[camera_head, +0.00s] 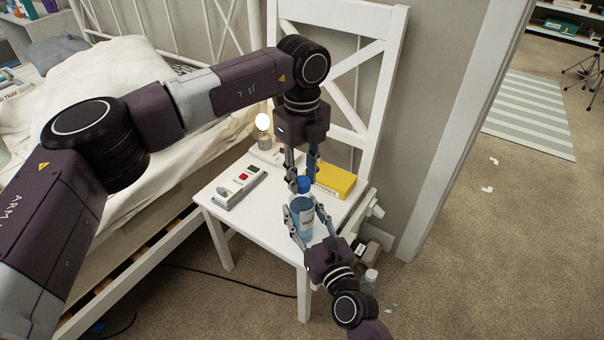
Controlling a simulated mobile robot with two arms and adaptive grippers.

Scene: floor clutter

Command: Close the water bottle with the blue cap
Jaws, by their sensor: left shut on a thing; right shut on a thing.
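The water bottle (302,222) is clear with bluish contents and a white label, and stands upright on the seat of the white chair (262,247). The blue cap (304,184) is at the top of the bottle's neck. My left gripper (304,186) points straight down from above and is shut on the blue cap. My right gripper (303,216) comes from the front and is shut around the bottle's body. Its fingers hide the bottle's sides. I cannot tell whether the cap is seated fully on the neck.
A yellow box (335,181) lies on the seat behind the bottle, to the right. A grey device with a red button (239,186) lies to the left. A lit lamp (263,123) is behind. The bed (120,75) borders the chair on the left. Small items lie on the floor at right.

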